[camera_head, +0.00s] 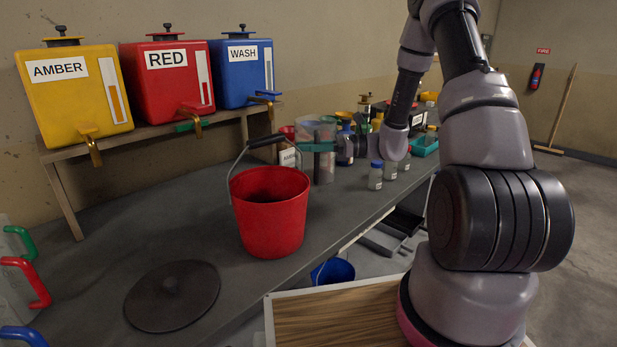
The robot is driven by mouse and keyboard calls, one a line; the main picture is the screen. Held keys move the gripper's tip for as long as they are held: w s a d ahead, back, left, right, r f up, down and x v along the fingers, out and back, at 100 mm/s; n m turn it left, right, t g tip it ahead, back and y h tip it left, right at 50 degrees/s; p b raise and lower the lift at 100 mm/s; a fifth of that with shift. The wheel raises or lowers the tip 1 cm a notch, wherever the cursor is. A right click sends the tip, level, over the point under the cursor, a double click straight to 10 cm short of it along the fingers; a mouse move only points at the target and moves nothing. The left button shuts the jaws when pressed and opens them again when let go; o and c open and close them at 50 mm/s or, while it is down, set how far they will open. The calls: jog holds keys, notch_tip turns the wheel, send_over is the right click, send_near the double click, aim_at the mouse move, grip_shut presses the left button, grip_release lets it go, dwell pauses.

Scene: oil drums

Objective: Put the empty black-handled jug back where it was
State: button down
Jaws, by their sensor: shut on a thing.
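A clear, see-through jug (325,172) is upright over the far part of the grey bench, right of the red bucket. It looks empty. My gripper (318,146) reaches in from the right and is shut on the jug at about mid-height. The dark jaws cover part of the jug, and its black handle cannot be made out. I cannot tell whether its base touches the bench or is just above it.
A red bucket (270,215) and a dark round lid (172,295) are on the bench (110,240). Yellow, red and blue drums (75,95) stand on a shelf behind. Small blue-capped jars (376,176) are right of the jug. Jugs with coloured handles (35,282) are at the left edge.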

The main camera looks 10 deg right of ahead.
notch_tip(320, 180, down, 6)
dwell(0.4)
jog(key=shift+f, duration=0.15)
jog(key=c, duration=0.8)
grip_release()
